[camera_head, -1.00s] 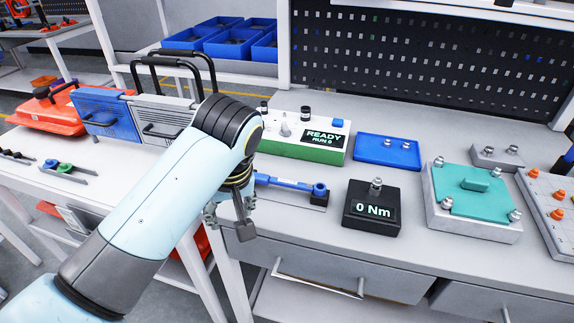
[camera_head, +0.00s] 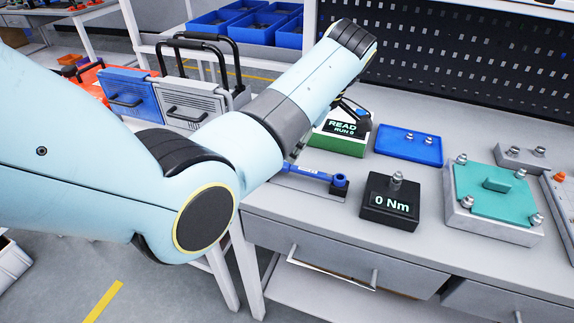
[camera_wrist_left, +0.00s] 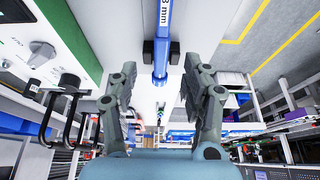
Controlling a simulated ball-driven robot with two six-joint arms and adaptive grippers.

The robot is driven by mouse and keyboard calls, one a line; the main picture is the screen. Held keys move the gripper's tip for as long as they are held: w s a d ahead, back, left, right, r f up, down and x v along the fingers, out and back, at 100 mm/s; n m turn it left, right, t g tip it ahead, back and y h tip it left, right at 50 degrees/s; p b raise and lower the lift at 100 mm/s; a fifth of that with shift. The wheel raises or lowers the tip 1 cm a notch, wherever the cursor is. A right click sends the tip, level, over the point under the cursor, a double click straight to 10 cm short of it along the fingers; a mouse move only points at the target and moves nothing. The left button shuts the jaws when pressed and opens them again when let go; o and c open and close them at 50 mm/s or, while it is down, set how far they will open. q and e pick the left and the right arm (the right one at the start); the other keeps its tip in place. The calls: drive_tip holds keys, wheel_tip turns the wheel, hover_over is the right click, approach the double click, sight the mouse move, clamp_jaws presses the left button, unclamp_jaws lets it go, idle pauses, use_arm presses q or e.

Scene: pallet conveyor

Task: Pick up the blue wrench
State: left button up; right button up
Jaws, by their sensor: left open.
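The blue wrench (camera_head: 312,170) lies on a dark holder along the bench's front edge, its head at the right end. Its left part is hidden behind my left arm. In the left wrist view the wrench (camera_wrist_left: 162,40) runs down from the top edge, with a white label marked in mm and dark supports on both sides. My left gripper (camera_wrist_left: 160,78) is open, its fingers on either side of the wrench's near end, with gaps. I cannot tell its exact height above the wrench. In the head view this gripper is mostly hidden behind my arm.
A black 0 Nm block (camera_head: 389,203) stands right of the wrench. A green-and-white READY box (camera_head: 341,137), partly covered by my arm, stands behind it. A blue tray (camera_head: 408,147) and a teal-topped fixture (camera_head: 490,191) are farther right. Blue and grey cases (camera_head: 128,97) stand left.

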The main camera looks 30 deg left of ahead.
sight(296, 169)
use_arm(q)
drive_tip(key=p+x, duration=0.1)
drive_tip(key=x, duration=0.5)
drive_tip(key=shift+s+a+f, duration=0.1)
drive_tip(key=shift+s+f, duration=0.05)
clamp_jaws()
